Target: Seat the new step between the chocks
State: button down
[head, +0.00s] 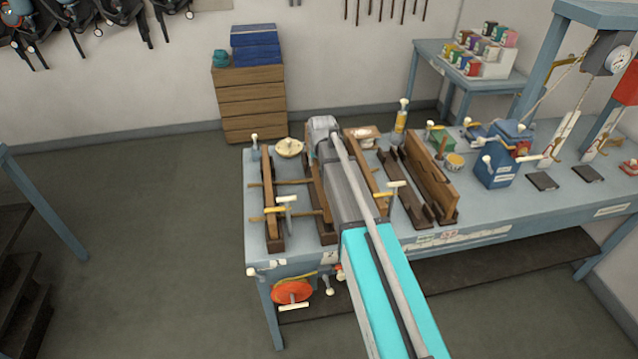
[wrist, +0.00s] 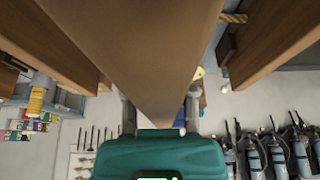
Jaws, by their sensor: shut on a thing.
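In the wrist view my gripper (wrist: 160,113) is shut on a long brown board (wrist: 135,45), which I take to be the new step; it runs between the fingers and fills the upper middle. Brown wooden boards stand on either side, at left (wrist: 60,38) and right (wrist: 270,45), apart from the held board in the picture. Left of my arm, a wooden side piece (head: 268,190) stands in a dark brown base (head: 275,243). I cannot tell which parts are the chocks.
The bench (head: 520,210) carries dark wooden pieces (head: 405,190) and an upright board (head: 435,180) right of my arm. A blue device (head: 500,160) and a gauge stand (head: 618,58) are further right. An orange reel (head: 292,291) hangs at the front.

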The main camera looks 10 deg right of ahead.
aim_at(317, 167)
jog(key=shift+f+b, duration=1.7)
jog(key=shift+f, duration=0.3)
jog(key=shift+f, duration=0.1)
jog(key=shift+f+b, duration=1.8)
jog(key=shift+b, duration=0.05)
jog(key=shift+c, duration=2.1)
grip_release()
jog(key=shift+r, duration=0.1)
jog(key=p+v, duration=1.1)
jog(key=v, duration=0.1)
jog(key=shift+s, duration=0.1)
